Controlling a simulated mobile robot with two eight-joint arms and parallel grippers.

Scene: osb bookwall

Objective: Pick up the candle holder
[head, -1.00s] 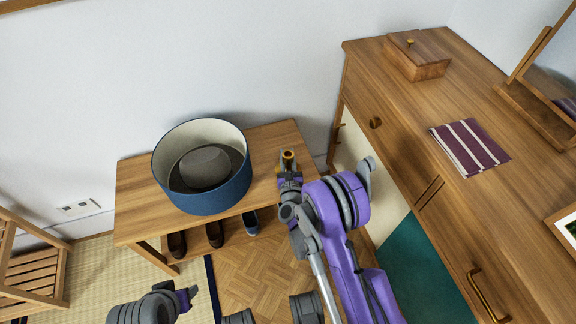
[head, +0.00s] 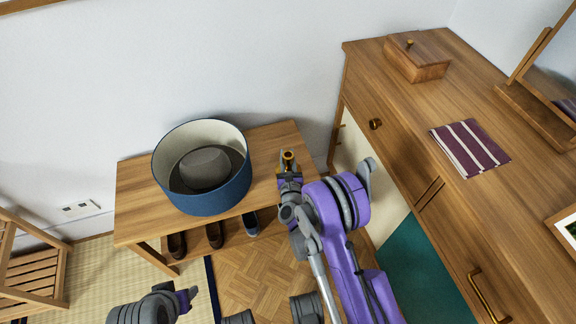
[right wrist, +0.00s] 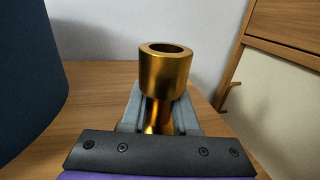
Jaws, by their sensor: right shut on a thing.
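The candle holder (right wrist: 164,72) is a gold, shiny piece with a round cup and a narrower stem. In the right wrist view it stands upright between the fingers of my right gripper (right wrist: 158,112), which are shut on its stem. In the head view the candle holder (head: 288,157) is a small gold spot at the tip of my right gripper (head: 288,168), over the right end of the wooden bench (head: 135,200). Its base is hidden by the gripper. My left gripper (head: 187,298) is at the bottom left of the head view, away from everything; its fingers are unclear.
A blue round box (head: 215,195) with a dark hat inside stands on the bench, left of my right gripper. Shoes (head: 214,234) sit on the lower shelf. A wooden dresser (head: 400,130) stands close on the right. The wall is behind the bench.

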